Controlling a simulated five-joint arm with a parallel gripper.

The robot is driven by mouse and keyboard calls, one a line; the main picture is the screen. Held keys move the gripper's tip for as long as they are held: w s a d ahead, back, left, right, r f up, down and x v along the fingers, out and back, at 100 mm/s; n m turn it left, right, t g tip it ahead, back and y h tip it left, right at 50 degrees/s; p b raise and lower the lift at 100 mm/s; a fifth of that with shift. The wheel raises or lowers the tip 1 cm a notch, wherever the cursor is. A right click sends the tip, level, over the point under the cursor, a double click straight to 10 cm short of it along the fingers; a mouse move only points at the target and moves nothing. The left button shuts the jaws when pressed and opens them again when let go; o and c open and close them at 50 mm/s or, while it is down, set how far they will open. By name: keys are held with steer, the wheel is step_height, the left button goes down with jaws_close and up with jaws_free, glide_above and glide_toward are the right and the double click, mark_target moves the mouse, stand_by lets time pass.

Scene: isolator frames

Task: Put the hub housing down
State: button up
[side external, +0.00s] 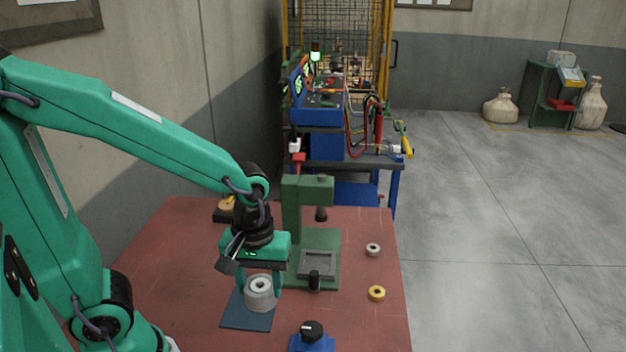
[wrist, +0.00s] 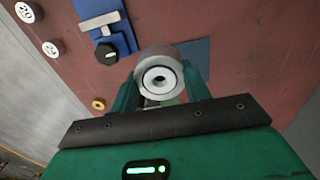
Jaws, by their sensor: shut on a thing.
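The hub housing (side external: 260,299) is a light grey cylinder with a dark central hole and a pale ring on top. It stands upright between the two green fingers of my gripper (side external: 262,288), which is shut on it. The wrist view also shows the housing (wrist: 172,53) between the fingers. Below it lies a flat dark blue mat (side external: 237,318), which shows behind the housing in the wrist view (wrist: 200,62). The housing's base is over the mat. I cannot tell whether it touches the mat or hangs slightly above it.
A green press (side external: 293,205) stands close behind on the red table (side external: 160,260). A blue fixture with a black knob (side external: 312,329) is near the front edge. A grey ring (side external: 373,256) and a yellow ring (side external: 377,298) lie to the right, with bare table around them.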

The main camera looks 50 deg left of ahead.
steer(key=w+a+f, duration=0.1)
steer(key=a+f, duration=0.1)
steer(key=a, duration=0.1)
steer(key=w+a+f, duration=0.1)
steer(key=a+f, duration=0.1)
steer(key=a, duration=0.2)
steer(key=w+a+f, duration=0.1)
steer(key=a+f, duration=0.2)
steer(key=a, duration=0.1)
steer(key=shift+w, duration=0.4)
steer(key=shift+f, duration=1.95)
steer(key=shift+f, duration=0.15)
steer(key=o, duration=1.2)
steer(key=shift+o, duration=0.2)
step_height(320, 180, up, 12)
